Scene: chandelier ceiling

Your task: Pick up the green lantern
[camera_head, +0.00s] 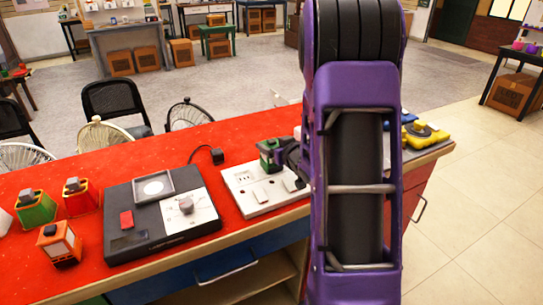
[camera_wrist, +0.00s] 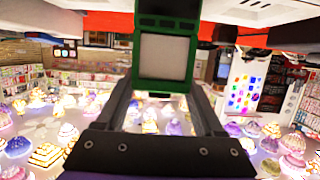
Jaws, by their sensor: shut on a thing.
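A green lantern (camera_wrist: 165,58) with a pale square panel is between the fingers of my gripper (camera_wrist: 163,92) in the wrist view. In the head view this green lantern (camera_head: 271,156) shows small and partly covered, with my dark gripper (camera_head: 286,154) at its right side. It appears over the far edge of a white panel; whether it touches anything below is unclear. My purple arm hides the counter to the right. Another green lantern-shaped object (camera_head: 35,208) stands on the left of the red counter.
The red counter (camera_head: 130,160) holds a red lantern (camera_head: 80,196), an orange lantern (camera_head: 60,245), a black device (camera_head: 160,215) and the white panel (camera_head: 262,193) with outlets. Yellow items (camera_head: 425,135) sit at the right end. Chairs and fans stand behind the counter.

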